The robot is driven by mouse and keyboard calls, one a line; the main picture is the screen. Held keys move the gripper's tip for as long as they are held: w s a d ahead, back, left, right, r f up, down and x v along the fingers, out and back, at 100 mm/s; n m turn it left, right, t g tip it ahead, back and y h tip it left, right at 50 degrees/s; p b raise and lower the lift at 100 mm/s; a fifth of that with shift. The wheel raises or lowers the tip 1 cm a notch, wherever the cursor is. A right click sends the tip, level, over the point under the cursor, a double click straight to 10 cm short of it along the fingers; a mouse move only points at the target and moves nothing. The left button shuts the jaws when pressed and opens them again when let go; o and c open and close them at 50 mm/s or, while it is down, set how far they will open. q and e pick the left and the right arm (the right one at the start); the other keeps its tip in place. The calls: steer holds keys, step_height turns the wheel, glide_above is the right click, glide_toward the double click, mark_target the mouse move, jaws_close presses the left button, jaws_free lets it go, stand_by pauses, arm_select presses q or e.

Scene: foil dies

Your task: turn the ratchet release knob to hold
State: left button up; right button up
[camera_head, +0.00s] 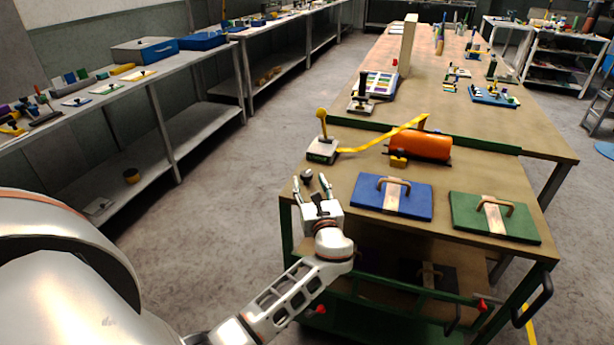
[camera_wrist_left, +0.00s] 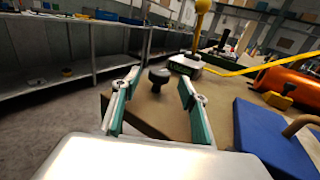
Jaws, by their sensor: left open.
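A small dark round knob (camera_head: 307,176) stands at the near left corner of the wooden-topped cart. It also shows in the left wrist view (camera_wrist_left: 159,76). I take it for the ratchet release knob; no mark on it can be read. My left gripper (camera_head: 310,184) is open and empty, its fingers pointing toward the knob. In the left wrist view the knob appears between the two fingertips (camera_wrist_left: 160,82), at or just beyond them; I see no grip on it. My right gripper is not in view.
Behind the knob stands a grey base with a yellow ball-topped lever (camera_head: 322,125). A yellow strap (camera_head: 385,135) runs from it past an orange cylinder (camera_head: 420,146). A blue plate (camera_head: 365,195) and a green plate (camera_head: 515,225), both handled, lie to the right. Open floor lies left.

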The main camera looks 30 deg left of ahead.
arm_select(q)
steer(key=v, duration=0.6)
steer(key=shift+s+d, duration=0.25)
steer(key=shift+s, duration=0.05)
